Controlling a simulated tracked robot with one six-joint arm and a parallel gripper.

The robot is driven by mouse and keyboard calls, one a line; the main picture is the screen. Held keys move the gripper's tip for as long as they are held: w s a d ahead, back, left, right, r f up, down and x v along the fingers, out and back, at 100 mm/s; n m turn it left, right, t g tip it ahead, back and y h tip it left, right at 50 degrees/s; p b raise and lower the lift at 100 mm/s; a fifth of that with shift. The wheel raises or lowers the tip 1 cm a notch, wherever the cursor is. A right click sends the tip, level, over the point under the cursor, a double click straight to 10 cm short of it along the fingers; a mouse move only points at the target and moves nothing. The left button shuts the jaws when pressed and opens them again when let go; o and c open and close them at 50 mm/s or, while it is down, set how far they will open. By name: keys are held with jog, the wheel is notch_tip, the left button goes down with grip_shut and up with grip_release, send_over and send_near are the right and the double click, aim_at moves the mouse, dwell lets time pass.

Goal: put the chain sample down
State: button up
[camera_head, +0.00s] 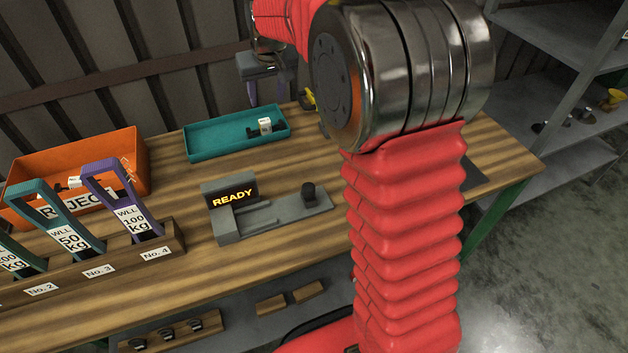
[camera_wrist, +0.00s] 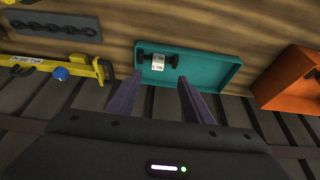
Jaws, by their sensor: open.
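The chain sample (camera_head: 265,126), a small dark piece with a white tag, lies in the teal tray (camera_head: 200,152) at the back of the bench. In the wrist view the sample (camera_wrist: 158,62) lies near the left end of the tray (camera_wrist: 222,73). My gripper (camera_wrist: 152,82) is open, with its two purple fingers apart and nothing between them. The sample shows beyond the fingertips, clear of them as far as I can see. In the head view only part of my gripper shows, behind the tray; my arm hides the rest.
An orange REJECT bin (camera_head: 128,150) with a white-tagged piece inside stands left of the tray. Labelled handles stand in a wooden rack (camera_head: 120,258). A yellow tool (camera_wrist: 60,68) and a grey chain plate (camera_wrist: 50,25) lie left in the wrist view.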

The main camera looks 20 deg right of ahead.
jog(key=s+r, duration=0.4)
jog(key=s, duration=0.6)
jog(key=s+r, duration=0.3)
jog(key=s, duration=0.7)
jog(key=s+a+f+t, duration=0.1)
jog(key=s+f, duration=0.3)
jog(key=s, duration=1.3)
jog(key=shift+s+f, duration=0.2)
jog(key=shift+s, duration=0.05)
jog(key=shift+a, duration=0.1)
